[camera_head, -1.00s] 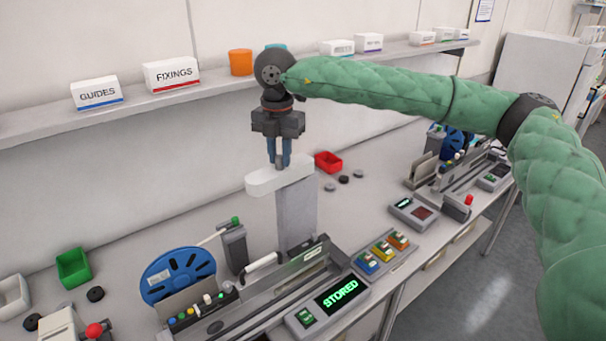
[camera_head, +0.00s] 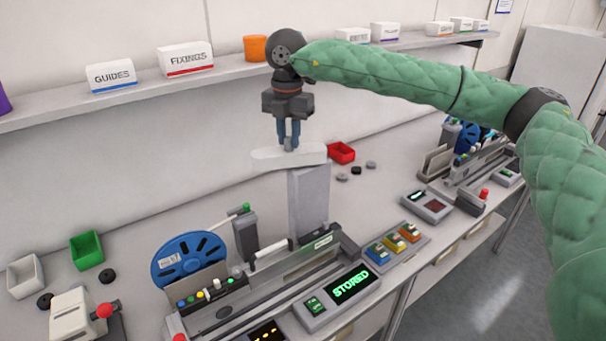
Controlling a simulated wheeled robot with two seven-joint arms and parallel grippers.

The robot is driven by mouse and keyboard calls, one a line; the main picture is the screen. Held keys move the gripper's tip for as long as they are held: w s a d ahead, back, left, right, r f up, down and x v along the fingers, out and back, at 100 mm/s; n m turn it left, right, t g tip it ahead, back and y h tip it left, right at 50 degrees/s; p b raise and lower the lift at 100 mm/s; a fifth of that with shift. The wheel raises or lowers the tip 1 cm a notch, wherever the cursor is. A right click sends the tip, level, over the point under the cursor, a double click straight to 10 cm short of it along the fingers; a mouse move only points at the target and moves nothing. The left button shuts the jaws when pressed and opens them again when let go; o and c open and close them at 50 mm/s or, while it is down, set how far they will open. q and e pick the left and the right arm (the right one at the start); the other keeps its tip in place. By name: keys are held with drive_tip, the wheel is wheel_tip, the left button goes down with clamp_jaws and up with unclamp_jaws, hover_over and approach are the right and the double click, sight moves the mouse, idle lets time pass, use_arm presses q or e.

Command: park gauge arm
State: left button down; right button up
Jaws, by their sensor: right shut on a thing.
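The gauge arm (camera_head: 268,159) is a pale bar with a rounded left end, lying level across the top of a grey post (camera_head: 310,198). My right gripper (camera_head: 289,147) points straight down over the bar. Its blue fingers are shut on a small grey knob (camera_head: 289,146) on top of the bar; the fingers partly hide it. A display box (camera_head: 351,286) in front of the post shows STORED in green letters. My left gripper is out of view.
A red bin (camera_head: 341,152) and loose discs lie behind. A shelf (camera_head: 140,92) with boxes runs along the wall.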

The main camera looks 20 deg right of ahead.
drive_tip(key=shift+w, duration=0.5)
drive_tip(key=shift+w+d+b, duration=0.2)
drive_tip(key=shift+w+b, duration=0.25)
drive_tip(key=shift+w, duration=0.2)
drive_tip(key=shift+w+d, duration=0.15)
drive_tip(key=shift+w+d+b, duration=0.3)
drive_tip(key=shift+w+b, duration=0.05)
drive_tip(key=shift+w, duration=0.15)
drive_tip(key=o, duration=0.7)
drive_tip(key=shift+c, duration=0.2)
